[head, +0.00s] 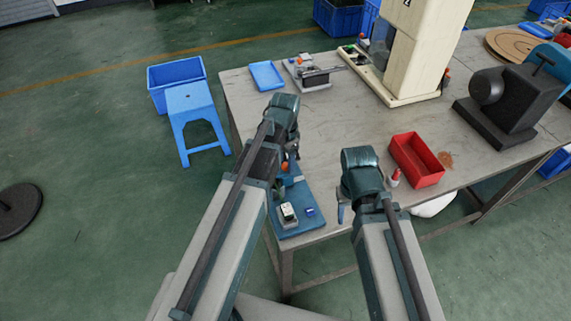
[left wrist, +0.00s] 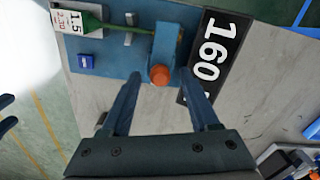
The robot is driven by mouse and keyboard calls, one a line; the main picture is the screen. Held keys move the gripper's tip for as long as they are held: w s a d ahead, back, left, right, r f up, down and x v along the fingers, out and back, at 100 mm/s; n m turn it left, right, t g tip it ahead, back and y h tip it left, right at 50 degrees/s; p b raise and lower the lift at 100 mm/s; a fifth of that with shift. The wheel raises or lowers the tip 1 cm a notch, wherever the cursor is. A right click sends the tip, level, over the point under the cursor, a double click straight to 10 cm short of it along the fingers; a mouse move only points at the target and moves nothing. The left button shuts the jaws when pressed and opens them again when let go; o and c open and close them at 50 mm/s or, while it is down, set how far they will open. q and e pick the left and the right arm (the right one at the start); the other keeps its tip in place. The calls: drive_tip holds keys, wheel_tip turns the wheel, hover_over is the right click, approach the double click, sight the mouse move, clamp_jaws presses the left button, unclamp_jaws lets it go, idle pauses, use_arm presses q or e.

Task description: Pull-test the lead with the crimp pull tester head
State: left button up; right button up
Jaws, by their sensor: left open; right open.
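The pull tester is a blue base (head: 303,227) at the near left corner of the table; its plate (left wrist: 110,58) fills the top left of the left wrist view. The tester head there is a blue upright block (left wrist: 166,42) with an orange knob (left wrist: 160,76). In the head view my left arm hides part of the tester. My right gripper (head: 342,208) is open, apart from the tester.
A black plate reading 160 (left wrist: 214,58) lies beside the head. A red bin (head: 417,160) and small red-and-white bottle (head: 395,178) stand right of my right arm. A blue tray (head: 266,76) and grey fixture (head: 312,73) stand farther back. The table middle is clear.

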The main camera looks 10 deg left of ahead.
use_arm(q)
clamp_jaws()
idle(1.4)
